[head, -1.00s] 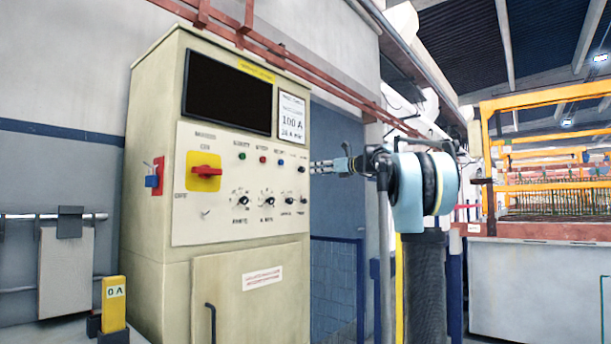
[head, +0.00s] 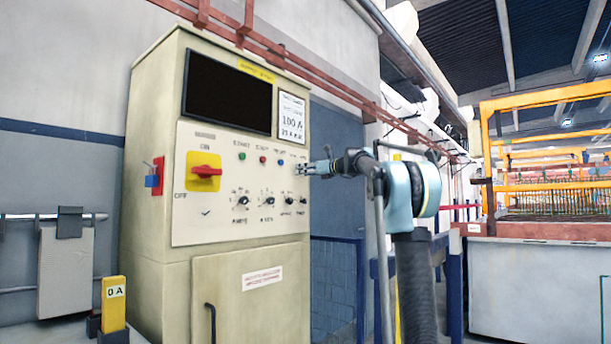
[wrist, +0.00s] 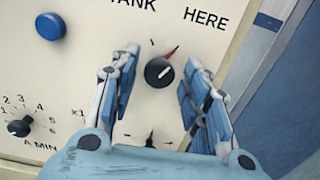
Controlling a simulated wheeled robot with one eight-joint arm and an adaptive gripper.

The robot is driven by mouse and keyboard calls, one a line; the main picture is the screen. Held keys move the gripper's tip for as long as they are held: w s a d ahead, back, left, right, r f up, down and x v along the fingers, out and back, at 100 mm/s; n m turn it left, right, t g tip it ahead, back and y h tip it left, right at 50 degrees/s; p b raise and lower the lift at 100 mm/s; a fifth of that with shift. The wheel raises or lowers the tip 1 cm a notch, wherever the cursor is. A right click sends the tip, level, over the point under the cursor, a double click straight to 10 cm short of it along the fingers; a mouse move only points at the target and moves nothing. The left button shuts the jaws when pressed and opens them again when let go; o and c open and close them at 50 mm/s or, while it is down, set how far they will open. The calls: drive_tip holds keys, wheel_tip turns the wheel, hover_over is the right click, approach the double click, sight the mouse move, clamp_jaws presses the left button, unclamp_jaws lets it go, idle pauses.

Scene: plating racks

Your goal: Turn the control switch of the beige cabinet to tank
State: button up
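The beige cabinet (head: 157,250) stands left of centre in the head view, with a cream control panel on its front. In the wrist view the control switch (wrist: 158,72) is a round black knob with a red pointer. The pointer is tilted up and right, towards the printed word HERE; the word TANK is up and left. My gripper (wrist: 160,60) is open, with one blue-padded finger on each side of the knob and gaps between. In the head view my gripper (head: 306,169) is at the panel's right edge and covers the switch.
A blue button (wrist: 50,26) and another black knob (wrist: 19,128) lie left of the switch. A knob below is partly hidden by my gripper. The red-and-yellow main switch (head: 204,172) is further left. The panel's right edge is close to my right finger.

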drive_tip(key=c, duration=0.7)
drive_tip(key=shift+n, duration=0.3)
drive_tip(key=n, duration=1.1)
drive_tip(key=shift+d, duration=0.1)
drive_tip(key=shift+n, duration=0.3)
drive_tip(key=o, duration=1)
drive_tip(key=shift+o, duration=0.2)
